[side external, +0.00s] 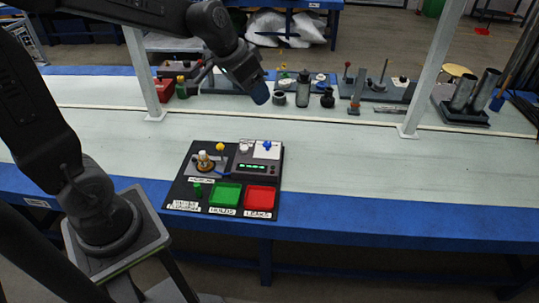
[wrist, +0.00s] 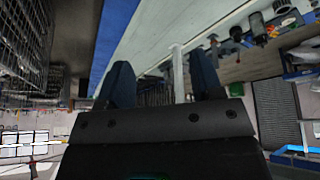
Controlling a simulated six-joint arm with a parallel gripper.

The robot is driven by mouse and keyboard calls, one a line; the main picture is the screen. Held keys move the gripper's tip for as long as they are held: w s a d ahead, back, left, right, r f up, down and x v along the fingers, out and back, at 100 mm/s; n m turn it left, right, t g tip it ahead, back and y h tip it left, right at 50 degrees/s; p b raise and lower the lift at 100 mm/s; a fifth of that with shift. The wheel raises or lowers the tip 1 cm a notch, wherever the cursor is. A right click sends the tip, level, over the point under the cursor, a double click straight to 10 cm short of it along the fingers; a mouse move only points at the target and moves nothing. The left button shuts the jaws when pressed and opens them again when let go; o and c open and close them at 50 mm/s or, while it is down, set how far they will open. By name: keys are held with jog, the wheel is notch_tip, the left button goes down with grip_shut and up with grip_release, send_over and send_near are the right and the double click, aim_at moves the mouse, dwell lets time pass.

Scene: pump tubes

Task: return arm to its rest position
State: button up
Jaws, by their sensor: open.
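My gripper (side external: 259,92) hangs at the end of my arm, raised well above the pale workbench (side external: 400,175), up and right of the black station board. In the wrist view its two blue fingers (wrist: 163,88) stand wide apart with nothing between them. The black board (side external: 178,190) lies flat near the bench's front edge. It carries a green tray (side external: 225,195), a red tray (side external: 260,198), a small device with a lit green display (side external: 252,167), and a fixture with a pale upright part (side external: 204,160). Both trays look empty.
Two white posts (side external: 143,75) and (side external: 432,70) rise from the bench. Behind them stand several bottles, fixtures and a dark holder with two metal cylinders (side external: 462,92). The bench right of the board is clear.

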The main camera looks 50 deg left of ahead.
jog(key=s+d+r, duration=0.1)
jog(key=s+d, duration=0.1)
jog(key=s, duration=0.6)
jog(key=s+d+r+y, duration=0.1)
jog(key=s+d, duration=0.1)
jog(key=s, duration=0.6)
jog(key=shift+s+d+n, duration=0.3)
jog(key=shift+n, duration=0.1)
